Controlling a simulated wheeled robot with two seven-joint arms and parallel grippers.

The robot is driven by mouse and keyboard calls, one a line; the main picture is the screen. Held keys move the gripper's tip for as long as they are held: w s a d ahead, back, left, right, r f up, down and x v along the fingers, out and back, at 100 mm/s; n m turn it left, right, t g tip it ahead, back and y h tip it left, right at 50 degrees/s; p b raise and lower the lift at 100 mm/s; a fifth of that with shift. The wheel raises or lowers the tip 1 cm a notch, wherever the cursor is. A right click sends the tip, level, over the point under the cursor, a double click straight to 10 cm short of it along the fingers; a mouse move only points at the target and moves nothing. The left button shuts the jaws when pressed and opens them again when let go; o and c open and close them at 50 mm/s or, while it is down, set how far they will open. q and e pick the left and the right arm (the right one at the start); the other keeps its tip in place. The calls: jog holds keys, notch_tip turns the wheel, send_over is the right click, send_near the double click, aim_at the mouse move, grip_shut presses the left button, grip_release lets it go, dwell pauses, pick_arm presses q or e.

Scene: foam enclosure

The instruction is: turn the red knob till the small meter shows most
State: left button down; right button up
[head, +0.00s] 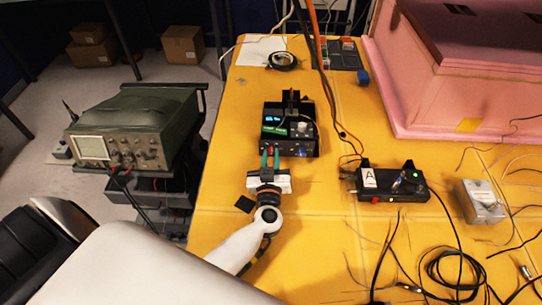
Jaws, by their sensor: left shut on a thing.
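A black instrument box (307,115) stands near the middle of the yellow table. It has small lit displays (272,119), a green label, and knobs along its front face. The red knob (270,150) shows only as a small bit of red at the left of that front face, between the fingertips. My left gripper (270,157) reaches the box from the front, its green-tipped fingers shut on the red knob. The fingers hide most of the knob. The meter's reading is too small to tell. My right gripper is not in view.
A black box marked A (385,185) and a grey metal box (482,203) stand to the right, with loose cables (455,268) in front. A pink foam block (465,85) fills the back right. A green oscilloscope (130,130) stands off the table's left edge.

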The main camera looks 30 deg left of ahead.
pick_arm(q)
jog(key=c, duration=1.3)
grip_release()
jog(key=shift+o, duration=0.2)
jog(key=shift+s, duration=0.1)
jog(key=b+v, duration=0.2)
jog(key=v, duration=0.9)
jog(key=shift+d+f, duration=0.1)
jog(key=shift+s+d, duration=0.2)
jog(key=shift+s, duration=0.2)
